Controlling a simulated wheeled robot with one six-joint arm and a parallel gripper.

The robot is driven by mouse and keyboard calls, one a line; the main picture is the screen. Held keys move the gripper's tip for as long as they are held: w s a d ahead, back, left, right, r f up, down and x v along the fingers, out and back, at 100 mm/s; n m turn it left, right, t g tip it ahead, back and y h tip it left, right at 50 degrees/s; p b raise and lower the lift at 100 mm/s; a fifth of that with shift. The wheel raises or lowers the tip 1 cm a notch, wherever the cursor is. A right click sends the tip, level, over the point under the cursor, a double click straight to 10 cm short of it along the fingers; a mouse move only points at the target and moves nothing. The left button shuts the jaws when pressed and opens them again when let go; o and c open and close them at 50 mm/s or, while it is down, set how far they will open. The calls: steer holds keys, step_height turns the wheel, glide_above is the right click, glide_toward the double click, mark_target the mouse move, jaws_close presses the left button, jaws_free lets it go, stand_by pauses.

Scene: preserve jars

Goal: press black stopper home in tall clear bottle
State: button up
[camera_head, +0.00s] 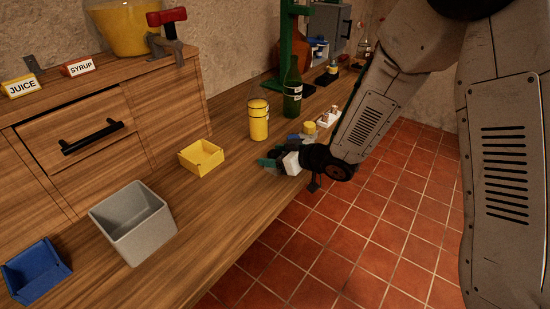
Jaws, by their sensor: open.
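My gripper (271,161) is low at the front edge of the wooden counter, seen from the side, its dark greenish fingers pointing left. It is open, and I see nothing clearly held between the fingers. A tall clear container with yellow contents (259,122) stands upright on the counter, behind the gripper and a little left. I cannot tell whether it is the tall clear bottle of the task. I cannot make out a black stopper. My wrist and arm cover part of the counter to the right.
A dark green bottle (292,94) stands behind the gripper, near a green stand (284,38). A yellow-lidded jar (309,128) and a white rack (328,117) are close to my wrist. A yellow bin (201,157), grey bin (132,222) and blue bin (36,272) line the left.

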steer(key=c, duration=1.1)
steer(key=shift+o, duration=0.2)
steer(key=shift+r, duration=0.1)
